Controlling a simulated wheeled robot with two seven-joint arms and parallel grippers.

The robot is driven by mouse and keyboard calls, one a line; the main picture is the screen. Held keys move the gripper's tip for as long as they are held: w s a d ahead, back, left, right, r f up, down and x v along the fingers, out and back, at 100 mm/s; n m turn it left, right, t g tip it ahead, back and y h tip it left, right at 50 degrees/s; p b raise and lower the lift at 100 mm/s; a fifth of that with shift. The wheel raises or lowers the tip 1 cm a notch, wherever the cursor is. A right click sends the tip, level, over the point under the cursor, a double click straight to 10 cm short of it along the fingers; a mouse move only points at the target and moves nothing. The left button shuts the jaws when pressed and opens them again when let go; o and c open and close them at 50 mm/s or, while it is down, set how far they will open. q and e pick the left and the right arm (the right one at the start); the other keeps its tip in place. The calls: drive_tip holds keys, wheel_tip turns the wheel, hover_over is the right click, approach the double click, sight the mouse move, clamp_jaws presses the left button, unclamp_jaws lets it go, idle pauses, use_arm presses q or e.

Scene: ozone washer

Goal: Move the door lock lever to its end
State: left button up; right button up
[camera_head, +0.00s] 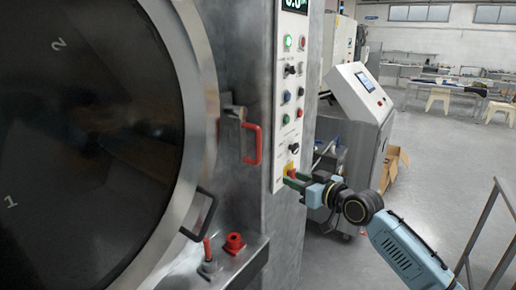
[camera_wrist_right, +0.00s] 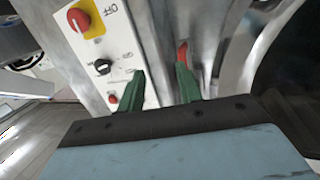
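The red loop-shaped lever (camera_head: 252,144) sits on a metal bracket at the right rim of the large round door (camera_head: 203,90), and I take it as the door lock lever. In the right wrist view a red handle end (camera_wrist_right: 182,52) shows just beyond the tip of one green finger. My right gripper (camera_head: 293,182) is in front of the lower control panel, below and right of the red lever. In the right wrist view its green fingers (camera_wrist_right: 162,75) are apart with nothing between them. My left gripper is not in view.
The control panel (camera_head: 290,100) carries buttons, knobs and a red switch on yellow (camera_wrist_right: 80,18). A black door handle (camera_head: 204,214), a red-tipped small lever (camera_head: 207,250) and a red knob (camera_head: 234,243) are lower down. A grey cabinet (camera_head: 358,135) stands behind my right arm.

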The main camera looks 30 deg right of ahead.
drive_tip(key=n+y, duration=0.1)
drive_tip(key=y, duration=0.1)
approach(260, 144)
drive_tip(key=shift+t, duration=0.4)
drive_tip(key=p+x, duration=0.1)
drive_tip(key=x, duration=0.4)
drive_tip(key=p+x, duration=0.1)
drive_tip(key=x, duration=0.5)
drive_tip(key=shift+f, duration=0.25)
drive_tip(key=shift+c, duration=0.4)
clamp_jaws()
